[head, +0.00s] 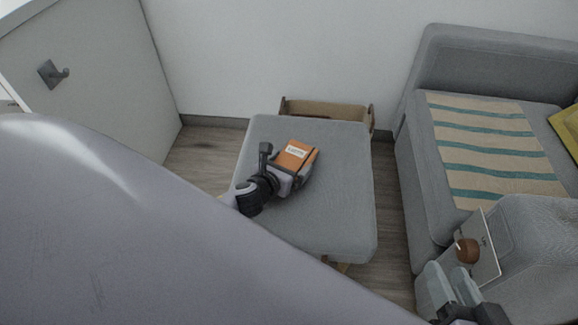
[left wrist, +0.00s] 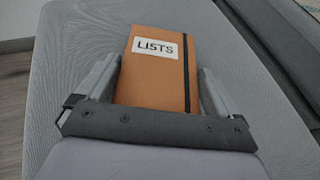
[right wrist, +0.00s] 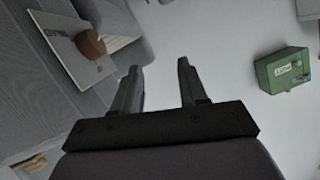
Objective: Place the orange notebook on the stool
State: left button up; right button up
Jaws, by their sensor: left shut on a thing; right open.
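The orange notebook (head: 298,153) has a white label and a dark elastic band. It also shows in the left wrist view (left wrist: 155,75), with "LISTS" on the label. My left gripper (head: 294,168) is shut on the notebook, one finger along each side; it also shows in the left wrist view (left wrist: 158,90). The grey padded stool (head: 335,215) lies under the notebook. I cannot tell whether the notebook touches the seat. My right gripper (head: 452,284) is open and empty near the sofa; its spread fingers show in the right wrist view (right wrist: 160,88).
A grey sofa (head: 415,170) with a striped blanket (head: 490,140) stands right of the stool. A brown round object (head: 467,250) is near my right gripper. A green box (right wrist: 283,70) shows in the right wrist view.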

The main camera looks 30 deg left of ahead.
pick_arm(q)
jog(key=o, duration=0.8)
jog(key=shift+f, duration=0.1)
